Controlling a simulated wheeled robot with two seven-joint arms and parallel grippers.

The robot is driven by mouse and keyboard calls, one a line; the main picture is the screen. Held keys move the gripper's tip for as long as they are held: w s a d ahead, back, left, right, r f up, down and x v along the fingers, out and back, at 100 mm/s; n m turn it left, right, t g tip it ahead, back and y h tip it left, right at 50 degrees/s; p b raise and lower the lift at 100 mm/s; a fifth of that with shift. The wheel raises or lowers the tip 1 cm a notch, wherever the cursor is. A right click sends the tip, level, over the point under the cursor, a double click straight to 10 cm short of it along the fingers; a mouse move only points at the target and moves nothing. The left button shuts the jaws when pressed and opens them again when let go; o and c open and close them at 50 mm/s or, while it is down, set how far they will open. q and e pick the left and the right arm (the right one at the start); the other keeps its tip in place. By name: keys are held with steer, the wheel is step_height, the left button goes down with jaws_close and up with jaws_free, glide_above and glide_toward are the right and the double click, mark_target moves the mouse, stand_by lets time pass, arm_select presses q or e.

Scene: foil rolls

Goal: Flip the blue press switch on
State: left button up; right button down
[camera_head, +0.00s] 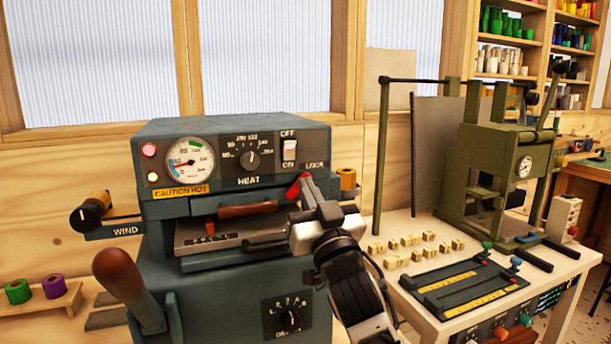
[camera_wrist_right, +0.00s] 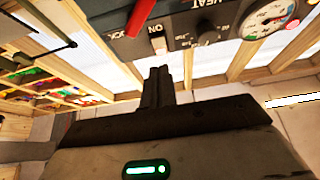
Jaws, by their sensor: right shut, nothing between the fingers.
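The blue press (camera_head: 230,130) stands on the left of the head view. Its white rocker switch (camera_head: 290,150) sits at the right of the front panel, between the labels OFF above and ON below. I cannot tell which way the rocker is tipped. The switch also shows upside down in the right wrist view (camera_wrist_right: 158,44). My right gripper (camera_head: 307,184) is shut and empty, below the switch and near the red LOCK lever (camera_head: 297,188). In the wrist view its closed fingers (camera_wrist_right: 158,72) point toward the switch, apparently with a gap. My left gripper is not in view.
The panel also holds a gauge (camera_head: 190,160) and a HEAT knob (camera_head: 251,160). A WIND crank (camera_head: 92,213) and a brown-knobbed lever (camera_head: 128,285) stick out at left. A green press (camera_head: 520,165) stands on the right table, with small yellow blocks (camera_head: 415,247) in front.

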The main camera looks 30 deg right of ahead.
steer(key=s+a+f+b, duration=0.1)
steer(key=s+f, duration=0.3)
steer(key=shift+f, duration=0.3)
stand_by(0.3)
steer(key=s+a+f+n+g+y, duration=0.1)
steer(key=a+f+n+g+y, duration=0.2)
steer(key=f, duration=0.7)
steer(key=s+a+f+g+y, duration=0.15)
steer(key=a+f, duration=0.25)
steer(key=f, duration=0.6)
steer(key=s+a+f+n+g+y, duration=0.1)
steer(key=s+a+f+g+y, duration=0.1)
steer(key=s+a+f+g, duration=0.2)
steer(key=s+a+f+n+g+y, duration=0.1)
steer(key=s+a+f+g, duration=0.3)
steer(key=s+f, duration=0.6)
step_height(320, 180, down, 5)
steer(key=shift+s+a+r+y, duration=0.15)
steer(key=shift+s+a+y, duration=0.2)
steer(key=shift+a, duration=0.45)
